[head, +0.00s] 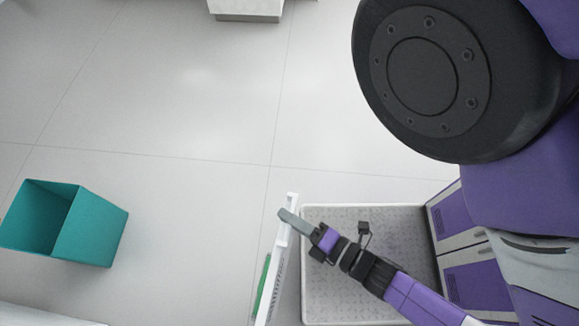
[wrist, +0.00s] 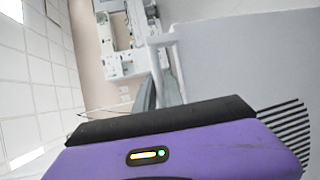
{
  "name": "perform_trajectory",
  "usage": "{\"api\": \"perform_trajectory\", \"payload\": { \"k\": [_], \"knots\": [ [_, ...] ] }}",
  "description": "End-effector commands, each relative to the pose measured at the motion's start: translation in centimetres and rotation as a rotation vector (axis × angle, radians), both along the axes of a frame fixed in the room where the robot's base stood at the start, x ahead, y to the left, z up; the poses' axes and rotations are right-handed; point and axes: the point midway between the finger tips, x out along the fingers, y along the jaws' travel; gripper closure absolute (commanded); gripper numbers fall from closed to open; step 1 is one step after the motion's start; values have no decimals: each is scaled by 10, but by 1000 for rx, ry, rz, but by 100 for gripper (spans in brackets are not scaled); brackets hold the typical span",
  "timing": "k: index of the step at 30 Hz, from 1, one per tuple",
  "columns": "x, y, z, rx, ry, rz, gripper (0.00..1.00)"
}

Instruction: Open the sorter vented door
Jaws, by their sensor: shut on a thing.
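The sorter vented door (head: 276,280) shows in the head view as a narrow white panel seen nearly edge-on, with small slots along it. It stands at the left of a grey speckled tray-like surface. My gripper (head: 288,218) is at the door's upper end in the picture and shut on its white handle or edge; the fingers hide the exact contact. In the wrist view my gripper (wrist: 167,68) has a pale bar between its grey fingers. A plain grey surface, perhaps the door, fills the right of that view.
A teal open bin (head: 85,230) stands on the floor at the left. A green strip (head: 262,286) lies against the door's left side. The tiled floor between bin and door is clear.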

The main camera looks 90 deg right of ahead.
Motion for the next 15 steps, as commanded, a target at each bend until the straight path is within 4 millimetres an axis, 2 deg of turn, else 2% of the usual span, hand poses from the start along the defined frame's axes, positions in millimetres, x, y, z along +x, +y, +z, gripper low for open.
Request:
{"api": "perform_trajectory", "payload": {
  "k": [8,9,10,15],
  "knots": [
    [0,0,0,0,1,-1,100],
    [0,0,0,0,1,-1,81],
    [0,0,0,0,1,-1,79],
    [0,0,0,0,0,-1,79]
  ]
}}
